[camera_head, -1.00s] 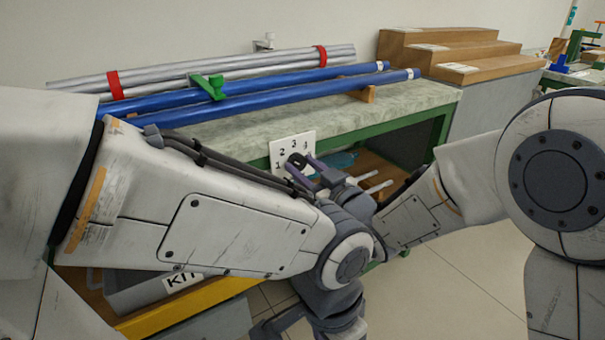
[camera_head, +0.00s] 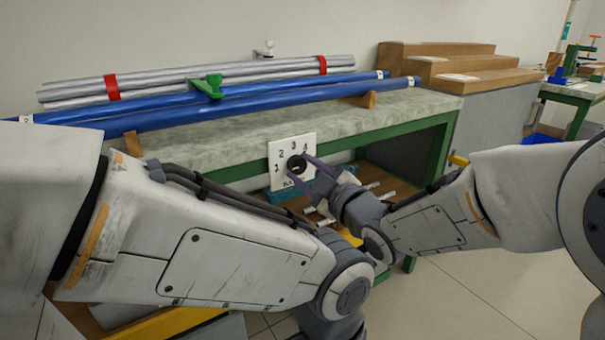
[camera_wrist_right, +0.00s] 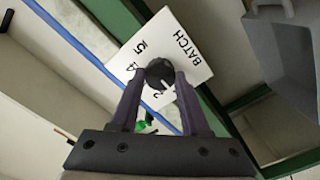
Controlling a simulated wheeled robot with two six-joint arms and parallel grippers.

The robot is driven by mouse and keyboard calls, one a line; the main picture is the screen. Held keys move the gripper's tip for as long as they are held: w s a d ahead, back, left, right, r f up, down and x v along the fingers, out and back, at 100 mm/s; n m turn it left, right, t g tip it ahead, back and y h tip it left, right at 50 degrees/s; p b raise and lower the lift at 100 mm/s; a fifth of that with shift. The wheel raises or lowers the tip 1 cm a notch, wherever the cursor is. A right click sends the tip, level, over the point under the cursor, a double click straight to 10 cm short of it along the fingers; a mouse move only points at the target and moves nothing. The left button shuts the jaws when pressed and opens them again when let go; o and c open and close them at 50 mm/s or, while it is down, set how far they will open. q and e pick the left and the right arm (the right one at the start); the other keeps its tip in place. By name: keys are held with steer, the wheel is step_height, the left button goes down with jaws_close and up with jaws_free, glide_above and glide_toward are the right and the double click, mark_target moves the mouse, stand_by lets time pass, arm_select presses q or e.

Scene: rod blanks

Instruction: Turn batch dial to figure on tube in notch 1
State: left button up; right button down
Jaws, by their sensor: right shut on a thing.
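The batch dial is a black knob (camera_head: 296,164) on a white plate (camera_head: 276,182) fixed to the bench front. Figures 1 to 4 show around it in the head view. My right gripper (camera_head: 298,168) is shut on the knob, one finger on each side. The right wrist view shows the knob (camera_wrist_right: 159,72) between the fingertips, with the word BATCH and a 5 on the plate (camera_wrist_right: 188,28). A white mark shows on the knob; I cannot tell its exact figure. Blue tubes (camera_head: 270,97) lie on the bench; their end labels are too small to read surely. My left gripper is out of view.
Wooden steps (camera_head: 450,68) stand at the back right. White rods lie on the shelf (camera_head: 385,180) under the bench.

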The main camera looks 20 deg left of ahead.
steer(key=shift+w+d+f, duration=0.1)
steer(key=shift+d+f, duration=0.1)
stand_by(0.3)
steer(key=shift+c, duration=2.2)
jaws_free()
steer(key=shift+o, duration=0.3)
steer(key=shift+a+r, duration=0.1)
steer(key=shift+s+d+r, duration=0.1)
steer(key=shift+s+d, duration=0.1)
steer(key=shift+s, duration=0.05)
steer(key=p+v, duration=0.2)
steer(key=v, duration=0.8)
